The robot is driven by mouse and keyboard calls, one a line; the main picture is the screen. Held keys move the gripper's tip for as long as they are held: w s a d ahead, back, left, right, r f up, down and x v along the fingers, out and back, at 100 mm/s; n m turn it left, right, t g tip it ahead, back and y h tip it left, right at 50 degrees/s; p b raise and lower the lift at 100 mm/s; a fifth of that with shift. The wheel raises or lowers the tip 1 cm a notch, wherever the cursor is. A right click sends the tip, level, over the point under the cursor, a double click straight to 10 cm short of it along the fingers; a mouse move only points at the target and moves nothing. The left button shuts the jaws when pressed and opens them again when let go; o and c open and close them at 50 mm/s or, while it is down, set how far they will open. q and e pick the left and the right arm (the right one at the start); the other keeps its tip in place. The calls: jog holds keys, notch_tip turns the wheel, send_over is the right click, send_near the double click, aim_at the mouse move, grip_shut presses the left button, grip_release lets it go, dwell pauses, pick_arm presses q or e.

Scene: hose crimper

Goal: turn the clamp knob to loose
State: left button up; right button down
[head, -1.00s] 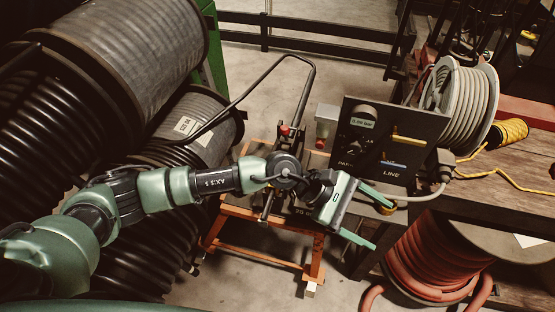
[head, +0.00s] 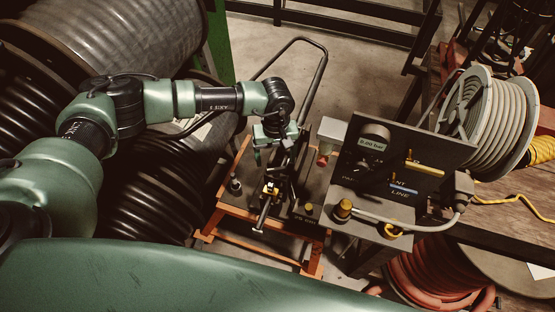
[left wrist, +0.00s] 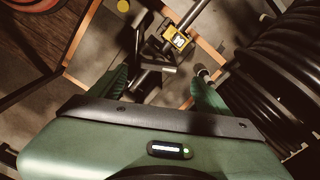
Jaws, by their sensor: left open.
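My left gripper (head: 274,150) is open and points down over the crimper bench (head: 318,190). In the left wrist view its two green fingers (left wrist: 160,85) stand apart, with dark bars and a black lever-like part (left wrist: 155,70) below between them. I cannot tell whether that part is the clamp knob. A yellow-marked fitting (head: 271,189) sits on the bar beyond the fingers and shows in the left wrist view (left wrist: 178,39). A dark round-topped knob (head: 235,186) stands at the bench's left, near one finger in the wrist view (left wrist: 201,71). My right gripper is not in view.
Large black hose reels (head: 120,50) crowd the left. A control panel (head: 400,165) with a gauge and a brass knob (head: 343,209) stands to the right. A tall bent handle (head: 318,70) rises behind the bench. A grey hose reel (head: 485,115) is farther right.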

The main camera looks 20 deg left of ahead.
aim_at(276, 168)
pick_arm(q)
jog(key=f, duration=0.2)
jog(key=shift+s+f+p, duration=0.25)
jog(key=shift+f+p, duration=0.05)
jog(key=shift+p, duration=0.1)
jog(key=shift+w+f, duration=0.2)
jog(key=shift+f, duration=0.55)
jog(key=shift+w+f, duration=0.2)
jog(key=shift+f, duration=0.6)
jog(key=shift+s, duration=0.1)
jog(key=c, duration=1.3)
jog(key=shift+c, duration=0.3)
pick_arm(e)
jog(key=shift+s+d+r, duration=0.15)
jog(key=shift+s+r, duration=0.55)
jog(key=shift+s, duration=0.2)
